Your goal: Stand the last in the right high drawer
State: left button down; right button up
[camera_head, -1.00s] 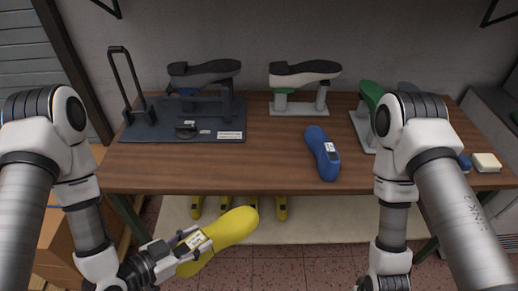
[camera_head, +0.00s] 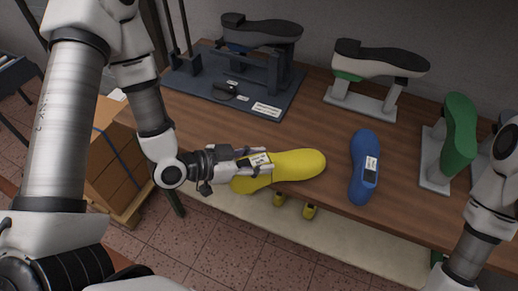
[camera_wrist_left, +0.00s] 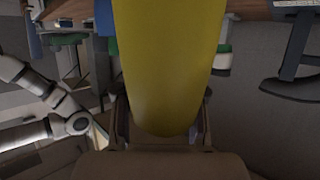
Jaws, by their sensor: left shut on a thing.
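My left gripper (camera_head: 264,161) is shut on a yellow last (camera_head: 302,164) with a white label. It holds the last lying roughly level, one end pointing right, at the table's front edge in the head view. I cannot tell how high it is above the tabletop. In the left wrist view the yellow last (camera_wrist_left: 170,65) fills the middle, between the fingers. A blue last (camera_head: 363,165) with a label lies on the table just right of it. My right gripper is out of view; only its arm shows at the right edge. I see no high drawer for certain.
Soles stand on a dark rack (camera_head: 190,83) and a grey stand (camera_head: 360,103); a green last (camera_head: 459,135) stands further right. Yellow objects (camera_head: 310,211) sit on the pale shelf below. Cardboard boxes (camera_head: 115,165) stand left. Bare wood surrounds the blue last.

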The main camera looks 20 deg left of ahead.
pick_arm(q)
jog(key=w+b, duration=0.1)
jog(key=w+f+b, duration=0.1)
jog(key=w+b, duration=0.1)
jog(key=shift+w+a+f, duration=0.1)
jog(key=shift+w+f, duration=0.05)
jog(key=shift+f, duration=0.05)
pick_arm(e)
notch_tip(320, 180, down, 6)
pick_arm(q)
jog(key=w+a+f+p, duration=0.1)
jog(key=w, duration=0.1)
jog(key=w+a+f+p, duration=0.1)
jog(key=w+a, duration=0.1)
jog(key=w+a+f+p, duration=0.1)
jog(key=w, duration=0.1)
jog(key=shift+w+a+f+p, duration=0.15)
jog(key=shift+w+p, duration=0.2)
jog(key=shift+w, duration=0.05)
jog(key=c, duration=1.1)
grip_release()
jog(key=shift+s+f, duration=0.1)
jog(key=o, duration=0.4)
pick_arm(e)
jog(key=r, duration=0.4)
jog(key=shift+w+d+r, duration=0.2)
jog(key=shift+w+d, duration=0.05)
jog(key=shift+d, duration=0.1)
